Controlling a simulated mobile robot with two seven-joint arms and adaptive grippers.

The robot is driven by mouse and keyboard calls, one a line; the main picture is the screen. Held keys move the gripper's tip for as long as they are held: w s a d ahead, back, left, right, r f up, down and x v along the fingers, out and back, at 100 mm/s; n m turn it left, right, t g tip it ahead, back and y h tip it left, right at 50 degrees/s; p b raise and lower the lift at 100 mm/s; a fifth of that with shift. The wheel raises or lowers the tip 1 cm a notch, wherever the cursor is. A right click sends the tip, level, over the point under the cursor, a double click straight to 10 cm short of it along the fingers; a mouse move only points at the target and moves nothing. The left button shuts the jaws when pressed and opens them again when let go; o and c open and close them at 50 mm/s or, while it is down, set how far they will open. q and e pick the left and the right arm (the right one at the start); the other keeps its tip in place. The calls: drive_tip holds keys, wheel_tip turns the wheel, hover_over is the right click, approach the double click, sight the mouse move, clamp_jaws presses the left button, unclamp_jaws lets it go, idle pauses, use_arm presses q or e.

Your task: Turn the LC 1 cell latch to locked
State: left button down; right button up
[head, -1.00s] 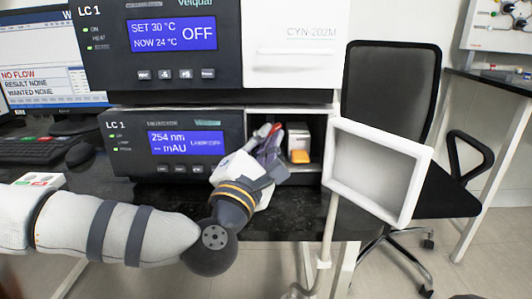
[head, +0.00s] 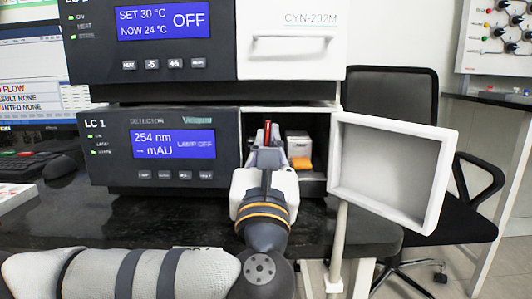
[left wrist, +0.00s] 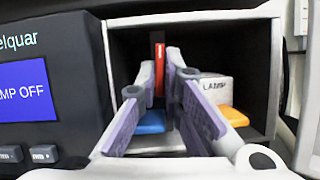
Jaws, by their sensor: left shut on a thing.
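The LC 1 detector (head: 170,172) reads 254 nm and LAMP OFF. In its open compartment, an upright red lever, apparently the cell latch (left wrist: 159,68), stands at the back; its top also shows in the head view (head: 267,126). My left gripper (left wrist: 160,85) reaches into the compartment from the front. Its fingers are closed around the lever and hide its lower part. It also shows in the head view (head: 268,142). A blue piece (left wrist: 151,122) shows low between the fingers. Any lock marking is hidden. My right gripper is out of view.
A white box marked LAMP (left wrist: 215,88) with an orange piece (left wrist: 234,116) sits close to the right finger. The compartment's white door (head: 390,172) stands open at right. The upper unit (head: 160,35) overhangs the compartment.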

use_arm(q)
drive_tip(key=shift+n+y+b, duration=0.3)
drive_tip(key=shift+n+y, duration=0.1)
drive_tip(key=shift+n, duration=0.5)
drive_tip(key=c, duration=1.7)
unclamp_jaws()
drive_tip(key=v, duration=1.2)
drive_tip(key=shift+d, duration=0.1)
